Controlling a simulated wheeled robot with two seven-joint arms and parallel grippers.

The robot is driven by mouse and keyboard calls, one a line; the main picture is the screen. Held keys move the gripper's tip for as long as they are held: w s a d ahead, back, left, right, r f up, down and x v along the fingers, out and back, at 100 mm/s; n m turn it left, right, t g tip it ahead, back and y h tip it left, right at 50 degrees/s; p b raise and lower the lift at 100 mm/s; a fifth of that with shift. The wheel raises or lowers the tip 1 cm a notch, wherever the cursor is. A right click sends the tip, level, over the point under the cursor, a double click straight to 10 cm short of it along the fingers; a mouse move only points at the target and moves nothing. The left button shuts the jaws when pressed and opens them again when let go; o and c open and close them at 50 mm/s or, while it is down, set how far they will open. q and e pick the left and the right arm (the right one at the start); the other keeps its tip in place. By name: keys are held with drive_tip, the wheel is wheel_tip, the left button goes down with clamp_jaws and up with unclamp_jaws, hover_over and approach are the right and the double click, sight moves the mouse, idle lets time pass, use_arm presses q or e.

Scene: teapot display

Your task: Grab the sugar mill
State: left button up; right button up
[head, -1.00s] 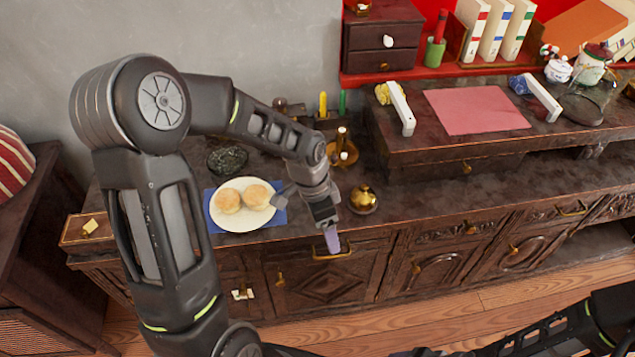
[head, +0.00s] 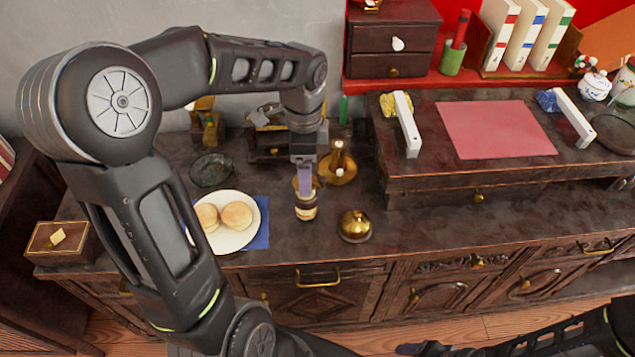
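A small upright cylinder (head: 306,209) with a dark body and a pale band stands on the dark wooden counter, right of the plate; it appears to be the sugar mill. My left gripper (head: 304,182) points down directly over it, with a purple-grey finger at its top. The gripper hides the upper part, and I cannot tell whether the fingers are closed on it. My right arm comes in at the bottom right; its gripper (head: 425,349) is cut by the lower edge, far from the cylinder, its opening unclear.
A white plate (head: 229,240) with two buns (head: 237,215) lies to the left on a blue napkin. A gold bell (head: 355,226) stands to the right. A brass stand (head: 338,166) is just behind the gripper. The raised shelf (head: 430,176) is at the right. The counter front is clear.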

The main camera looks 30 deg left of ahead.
use_arm(q)
drive_tip(key=shift+w, duration=0.1)
drive_tip(key=shift+s, duration=0.2)
drive_tip(key=shift+f, duration=1.25)
drive_tip(key=shift+w+a+f, duration=0.1)
drive_tip(key=shift+f, duration=1.25)
drive_tip(key=shift+w+a+f, duration=0.1)
drive_tip(key=shift+f, duration=1.2)
clamp_jaws()
